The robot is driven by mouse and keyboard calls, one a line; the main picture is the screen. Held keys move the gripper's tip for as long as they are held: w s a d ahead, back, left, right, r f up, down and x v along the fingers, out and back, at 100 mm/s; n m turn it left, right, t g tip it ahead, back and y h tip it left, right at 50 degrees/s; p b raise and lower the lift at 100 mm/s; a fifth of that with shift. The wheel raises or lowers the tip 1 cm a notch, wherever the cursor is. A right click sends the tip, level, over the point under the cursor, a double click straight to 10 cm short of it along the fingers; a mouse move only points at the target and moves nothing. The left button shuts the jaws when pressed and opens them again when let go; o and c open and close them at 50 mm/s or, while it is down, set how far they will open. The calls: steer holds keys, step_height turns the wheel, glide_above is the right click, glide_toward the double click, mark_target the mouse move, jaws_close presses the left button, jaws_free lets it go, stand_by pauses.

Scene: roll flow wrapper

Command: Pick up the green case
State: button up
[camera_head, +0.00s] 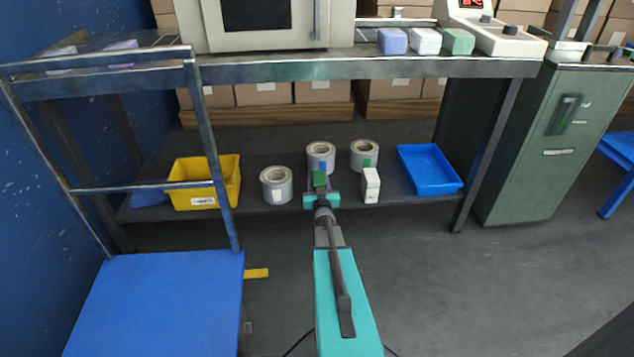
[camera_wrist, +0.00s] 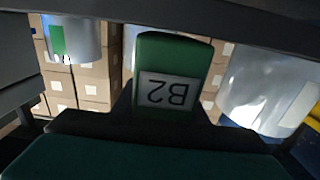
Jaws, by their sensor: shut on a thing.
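A small green case (camera_head: 319,179) is held at the tip of my gripper (camera_head: 321,193), at lower-shelf height in front of the rolls. In the wrist view the green case (camera_wrist: 172,58) fills the middle, with a white label reading "B2" upside down. My gripper is shut on the case, and its dark jaws hide the case's near end. I cannot tell whether the case touches the shelf. Another green block (camera_head: 458,41) stands on the upper table, apart from my gripper.
Rolls stand around the case: left (camera_head: 276,185), behind (camera_head: 321,158) and right (camera_head: 364,155). A white box (camera_head: 371,185) stands close on the right. A yellow bin (camera_head: 228,168) and blue tray (camera_head: 453,183) flank them. The upper table's edge (camera_head: 370,68) is above.

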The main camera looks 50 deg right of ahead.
steer(key=shift+r+p, duration=0.4)
steer(key=shift+r, duration=0.45)
step_height(320, 180, up, 2)
steer(key=shift+r+p, duration=0.15)
steer(key=shift+p, duration=0.5)
steer(key=s+d+p+v, duration=0.1)
steer(key=p+v, duration=0.2)
steer(key=v, duration=1.3)
steer(key=shift+r+p, duration=0.3)
steer(key=shift+r, duration=0.05)
